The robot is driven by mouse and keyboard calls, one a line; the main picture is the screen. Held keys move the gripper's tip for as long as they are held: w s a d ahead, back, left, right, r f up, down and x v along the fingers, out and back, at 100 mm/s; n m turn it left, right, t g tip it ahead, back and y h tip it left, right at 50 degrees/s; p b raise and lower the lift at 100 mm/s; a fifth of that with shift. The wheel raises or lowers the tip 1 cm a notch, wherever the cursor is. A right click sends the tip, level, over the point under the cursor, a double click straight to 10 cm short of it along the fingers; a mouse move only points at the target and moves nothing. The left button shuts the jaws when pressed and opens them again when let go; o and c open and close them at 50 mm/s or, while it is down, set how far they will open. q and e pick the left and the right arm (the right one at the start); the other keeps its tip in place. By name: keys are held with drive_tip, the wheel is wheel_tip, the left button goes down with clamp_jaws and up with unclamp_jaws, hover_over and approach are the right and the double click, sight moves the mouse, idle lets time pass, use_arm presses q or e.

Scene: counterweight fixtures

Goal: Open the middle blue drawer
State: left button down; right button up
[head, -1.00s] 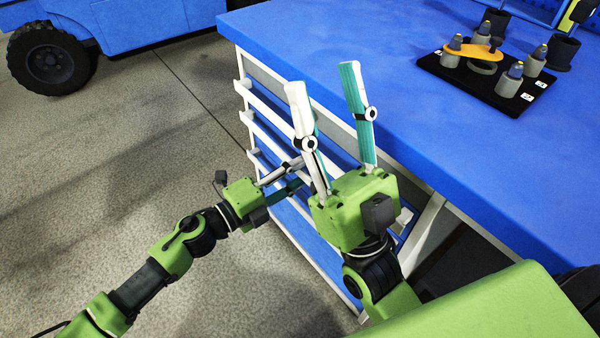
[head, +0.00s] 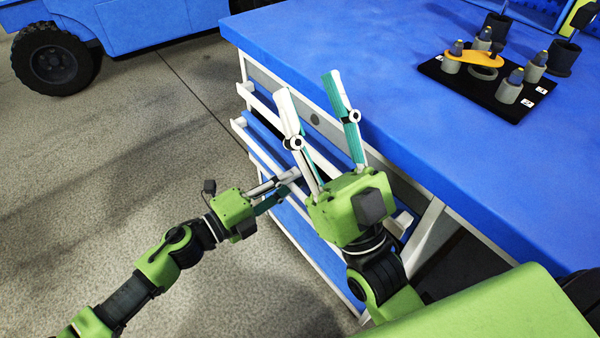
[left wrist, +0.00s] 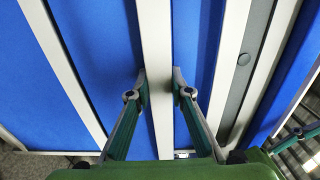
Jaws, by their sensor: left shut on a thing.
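The blue drawers with white handle rails sit in the front of the workbench. In the head view a white rail (head: 254,143) stands out from the cabinet, with a dark gap above it. My left gripper (head: 296,180) reaches this drawer front from the left. In the left wrist view its two fingers (left wrist: 160,82) close on either side of a white rail (left wrist: 155,35), between blue panels (left wrist: 198,45). My right gripper (head: 309,82) is raised above, fingers apart and empty.
The blue bench top (head: 330,45) overhangs the drawers. A black tray (head: 512,108) with grey cylinders and an orange piece (head: 471,58) stands on it. A blue vehicle with a black wheel (head: 52,62) is at the back left. The floor left of the drawers is clear.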

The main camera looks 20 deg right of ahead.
use_arm(q)
drive_tip(key=p+v, duration=0.1)
drive_tip(key=v, duration=2.7)
drive_tip(key=shift+p, duration=0.4)
use_arm(e)
drive_tip(key=w+f+g+h, duration=0.2)
drive_tip(key=w+f+g, duration=0.3)
drive_tip(key=f, duration=0.3)
drive_tip(key=shift+w+a+f, duration=0.3)
drive_tip(key=shift+w+f, duration=0.05)
drive_tip(key=shift+w, duration=0.35)
use_arm(q)
drive_tip(key=shift+s+a, duration=0.1)
drive_tip(key=c, duration=1.8)
unclamp_jaws()
drive_tip(key=shift+r, duration=0.1)
use_arm(e)
drive_tip(key=shift+s, duration=0.1)
use_arm(q)
drive_tip(key=shift+a, duration=0.1)
use_arm(e)
drive_tip(key=shift+g, duration=0.3)
use_arm(q)
drive_tip(key=v, duration=1.2)
